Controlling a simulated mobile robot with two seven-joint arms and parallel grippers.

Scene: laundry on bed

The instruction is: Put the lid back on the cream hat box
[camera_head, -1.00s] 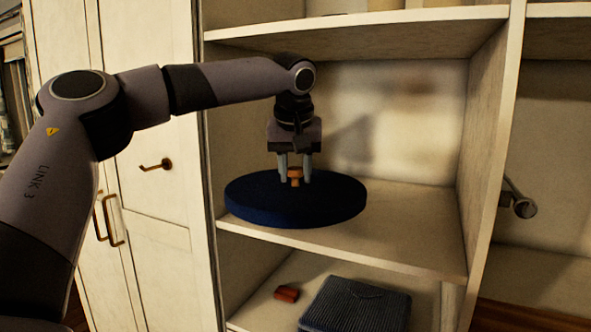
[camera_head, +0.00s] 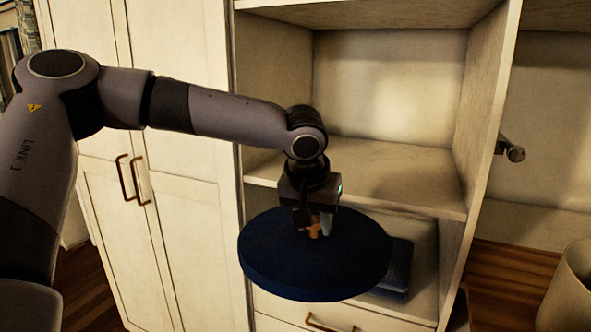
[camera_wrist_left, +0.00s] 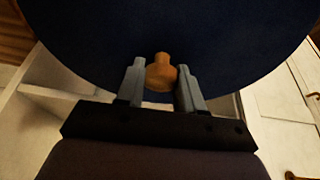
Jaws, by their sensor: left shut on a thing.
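The lid (camera_head: 290,270) is a dark blue round disc with a small orange-brown wooden knob (camera_head: 314,230). My left gripper (camera_head: 313,226) is shut on the knob and holds the lid in the air in front of the shelf unit. In the left wrist view the knob (camera_wrist_left: 161,73) sits between the two grey fingers, with the blue lid (camera_wrist_left: 240,45) beyond. A cream, round-walled container (camera_head: 572,295), which looks like the hat box, is cut off by the right edge of the head view. Its inside cannot be made out. My right gripper is out of view.
The cream shelf unit (camera_head: 466,110) stands behind the lid, and its middle shelf (camera_head: 400,188) is empty. A dark folded cloth (camera_head: 398,268) on the shelf below is mostly hidden by the lid. Cupboard doors (camera_head: 185,130) stand at the left. A metal rod end (camera_head: 512,153) sticks out at the right.

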